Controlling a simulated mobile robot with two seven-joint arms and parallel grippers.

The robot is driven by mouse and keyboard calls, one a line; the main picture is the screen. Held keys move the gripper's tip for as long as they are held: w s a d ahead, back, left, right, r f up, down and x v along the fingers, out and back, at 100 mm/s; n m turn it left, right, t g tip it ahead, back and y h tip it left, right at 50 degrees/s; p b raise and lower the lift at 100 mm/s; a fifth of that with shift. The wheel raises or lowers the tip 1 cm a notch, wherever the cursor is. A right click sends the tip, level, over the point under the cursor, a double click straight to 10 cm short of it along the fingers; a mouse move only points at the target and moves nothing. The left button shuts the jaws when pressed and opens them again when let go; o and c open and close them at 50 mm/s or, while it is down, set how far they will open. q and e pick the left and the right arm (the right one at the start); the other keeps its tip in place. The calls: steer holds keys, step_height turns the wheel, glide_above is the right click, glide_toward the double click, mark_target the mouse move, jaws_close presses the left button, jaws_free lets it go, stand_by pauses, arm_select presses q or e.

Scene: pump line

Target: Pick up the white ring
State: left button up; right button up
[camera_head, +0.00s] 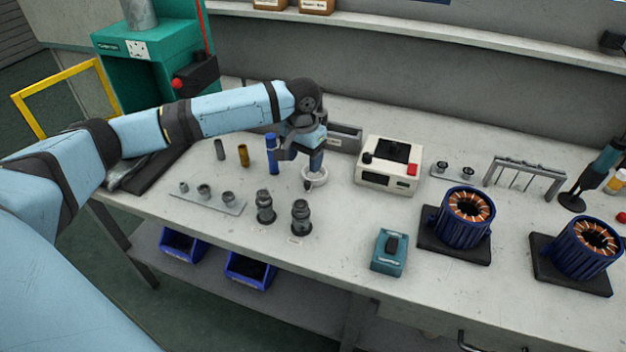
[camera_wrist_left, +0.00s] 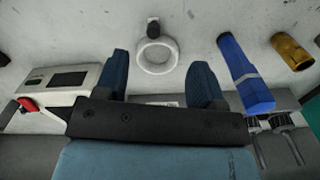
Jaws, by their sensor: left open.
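The white ring (camera_head: 322,181) lies on the bench, below and slightly right of my left gripper (camera_head: 302,158) in the head view. In the left wrist view the ring (camera_wrist_left: 157,72) is round and hollow, with a small dark peg-like piece (camera_wrist_left: 153,27) at its far edge. My left gripper also shows there, its two blue fingers (camera_wrist_left: 160,60) spread wide and empty. The ring appears between and beyond the fingertips, not gripped. How far the fingers are above it is hard to tell. My right gripper is not in view.
A blue cylinder (camera_head: 272,155) stands close left of the gripper, with a brass cylinder (camera_head: 243,156) further left. A white box with a black top (camera_head: 389,167) stands to the right. Two dark fittings (camera_head: 301,218) stand in front. A teal box (camera_head: 390,254) is front right.

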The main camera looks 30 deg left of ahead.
arm_select(q)
step_height(320, 180, down, 8)
steer(key=shift+w+f+b, duration=0.1)
steer(key=shift+w+b, duration=0.05)
steer(key=shift+b, duration=0.6)
jaws_close()
